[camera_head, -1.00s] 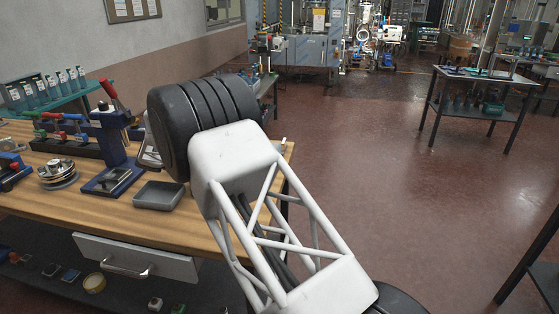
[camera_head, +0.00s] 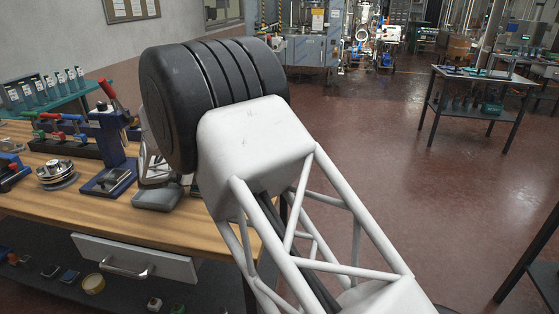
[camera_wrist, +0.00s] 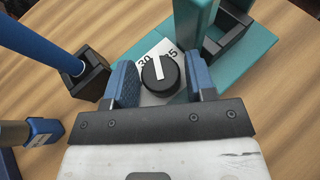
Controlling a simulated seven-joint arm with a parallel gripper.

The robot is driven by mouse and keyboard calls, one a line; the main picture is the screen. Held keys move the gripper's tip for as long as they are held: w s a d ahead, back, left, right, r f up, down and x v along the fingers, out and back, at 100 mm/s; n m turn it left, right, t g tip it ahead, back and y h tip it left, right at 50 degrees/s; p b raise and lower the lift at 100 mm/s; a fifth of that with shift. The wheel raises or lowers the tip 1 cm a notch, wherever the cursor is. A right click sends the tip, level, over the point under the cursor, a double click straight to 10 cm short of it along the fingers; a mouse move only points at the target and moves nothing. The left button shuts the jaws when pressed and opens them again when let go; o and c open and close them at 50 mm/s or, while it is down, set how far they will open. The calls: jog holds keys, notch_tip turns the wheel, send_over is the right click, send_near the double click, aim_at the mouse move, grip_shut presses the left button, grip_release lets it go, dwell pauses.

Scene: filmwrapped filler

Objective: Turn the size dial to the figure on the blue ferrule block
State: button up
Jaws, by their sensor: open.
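The size dial (camera_wrist: 160,74) is a round black knob with a white pointer bar, in the wrist view. The bar points nearly straight up the picture, between the figure 30 on the left and a partly covered figure, perhaps 15 or 45, on the right. My gripper (camera_wrist: 160,82) is open, one blue finger on each side of the knob; contact is unclear. In the head view my arm hides the dial and gripper.
In the wrist view, a blue rod (camera_wrist: 38,38) rises from a black block (camera_wrist: 91,75) left of the fingers. In the head view, a blue hand press (camera_head: 110,140), a grey tray (camera_head: 157,197) and a bottle rack (camera_head: 50,96) stand on the wooden bench (camera_head: 110,222).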

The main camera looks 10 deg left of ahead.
jog(key=n+t+y, duration=0.2)
jog(key=n+y, duration=0.2)
jog(key=shift+d, duration=0.2)
jog(key=shift+d+n+t+y, duration=0.1)
jog(key=shift+n+t+y, duration=0.2)
jog(key=shift+n+y, duration=1.4)
jog(key=shift+y, duration=0.3)
jog(key=v, duration=0.2)
jog(key=shift+s+r, duration=0.1)
jog(key=shift+s, duration=0.2)
jog(key=v, duration=0.5)
jog(key=d+r+m+g+h, duration=0.1)
jog(key=d+r+m, duration=0.2)
jog(key=d, duration=0.6)
jog(key=d+r+m+g+h, duration=0.1)
jog(key=d+m, duration=0.4)
jog(key=d, duration=0.5)
jog(key=d+r+m+g+h, duration=0.1)
jog(key=d+r+m, duration=0.3)
jog(key=d, duration=0.5)
jog(key=shift+s+d+r+g+h, duration=0.35)
jog(key=shift+s+r+g+h, duration=0.05)
jog(key=shift+r+h, duration=0.55)
jog(key=shift+o, duration=0.2)
